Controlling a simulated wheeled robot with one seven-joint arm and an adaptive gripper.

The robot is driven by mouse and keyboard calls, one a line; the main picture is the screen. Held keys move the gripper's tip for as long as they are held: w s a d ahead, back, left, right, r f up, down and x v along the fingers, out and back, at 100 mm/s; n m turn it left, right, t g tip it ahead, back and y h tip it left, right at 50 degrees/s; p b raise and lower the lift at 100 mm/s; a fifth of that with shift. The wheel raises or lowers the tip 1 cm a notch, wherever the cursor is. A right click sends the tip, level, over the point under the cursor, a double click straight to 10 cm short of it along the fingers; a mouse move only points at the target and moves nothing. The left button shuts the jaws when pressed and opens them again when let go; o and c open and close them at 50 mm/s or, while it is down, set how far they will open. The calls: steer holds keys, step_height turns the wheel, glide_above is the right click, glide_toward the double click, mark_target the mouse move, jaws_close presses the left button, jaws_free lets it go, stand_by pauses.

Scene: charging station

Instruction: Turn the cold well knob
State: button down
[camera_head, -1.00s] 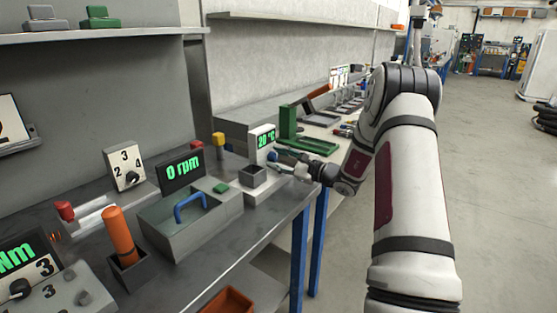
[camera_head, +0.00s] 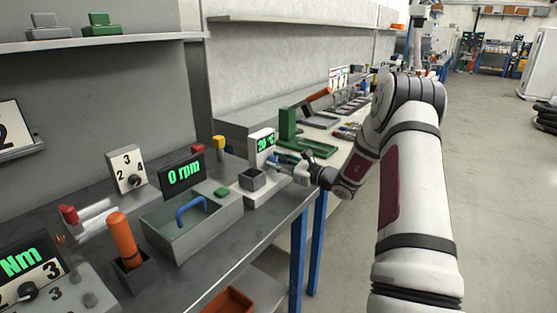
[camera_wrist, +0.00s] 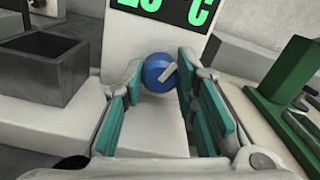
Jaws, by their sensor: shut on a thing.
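The cold well (camera_head: 262,146) is a white block with a green-lit display reading in °C, standing near the bench's right end in the head view. Its round blue knob (camera_wrist: 159,72) has a pale pointer mark, tilted up to the right, in the wrist view. My gripper (camera_wrist: 157,82) has its teal-padded fingers on both sides of the knob, shut on it. In the head view my gripper (camera_head: 286,165) is at the front of the cold well and hides most of the knob.
A grey open box (camera_wrist: 42,68) sits left of the knob on the white base. A green stand (camera_wrist: 289,75) is to the right. A "0 rpm" unit with a blue handle (camera_head: 190,209) stands left along the bench.

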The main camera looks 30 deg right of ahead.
steer(key=m+p, duration=0.3)
steer(key=m, duration=0.3)
steer(key=m+p, duration=0.3)
steer(key=m, duration=0.3)
steer(key=shift+d, duration=0.1)
steer(key=shift+f+m, duration=0.1)
steer(key=shift+m, duration=0.3)
steer(key=c, duration=1.2)
jaws_free()
steer(key=shift+c, duration=0.2)
